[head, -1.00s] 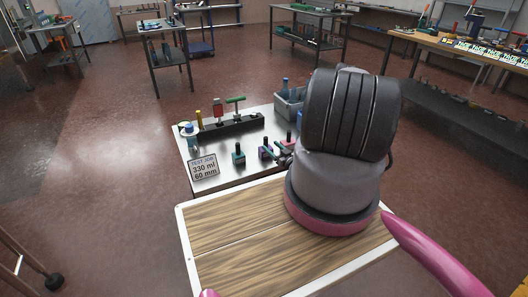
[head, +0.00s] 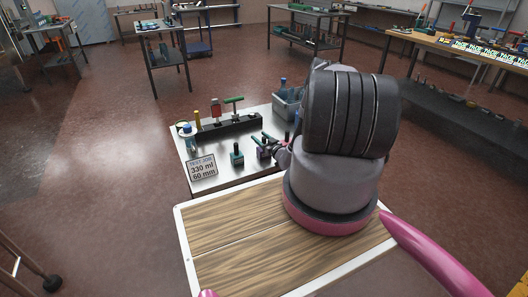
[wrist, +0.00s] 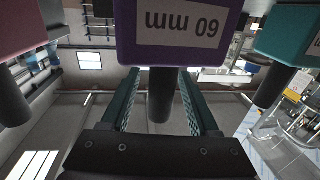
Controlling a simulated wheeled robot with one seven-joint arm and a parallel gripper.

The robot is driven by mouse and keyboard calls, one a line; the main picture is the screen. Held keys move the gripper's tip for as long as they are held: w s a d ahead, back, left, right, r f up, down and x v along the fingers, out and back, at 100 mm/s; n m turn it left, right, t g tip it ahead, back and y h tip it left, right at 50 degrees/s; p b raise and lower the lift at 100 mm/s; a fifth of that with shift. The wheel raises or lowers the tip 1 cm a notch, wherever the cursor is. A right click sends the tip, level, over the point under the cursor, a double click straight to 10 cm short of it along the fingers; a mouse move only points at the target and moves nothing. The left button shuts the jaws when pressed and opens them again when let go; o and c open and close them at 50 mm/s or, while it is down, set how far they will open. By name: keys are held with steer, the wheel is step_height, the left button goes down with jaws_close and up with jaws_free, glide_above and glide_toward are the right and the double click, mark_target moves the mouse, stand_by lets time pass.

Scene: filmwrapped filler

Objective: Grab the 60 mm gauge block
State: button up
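The 60 mm gauge block (wrist: 180,57) is purple, with its "60 mm" label upside down at the top of the wrist view. In the head view the purple block (head: 264,151) stands on the metal table, partly hidden by my gripper (head: 274,143). A dark round handle (wrist: 160,98) sticks out from the block. In the wrist view my gripper (wrist: 160,74) is open, one textured teal finger on each side of the handle. Gaps show between handle and fingers.
A teal block (head: 237,157) stands close left of the purple one, a pink block (wrist: 25,30) on its other side. A dark rack (head: 228,129) with tools, a grey bin (head: 287,103) and a "330 ml, 60 mm" sign (head: 202,168) share the table.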

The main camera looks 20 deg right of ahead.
jaws_close()
stand_by(1.2)
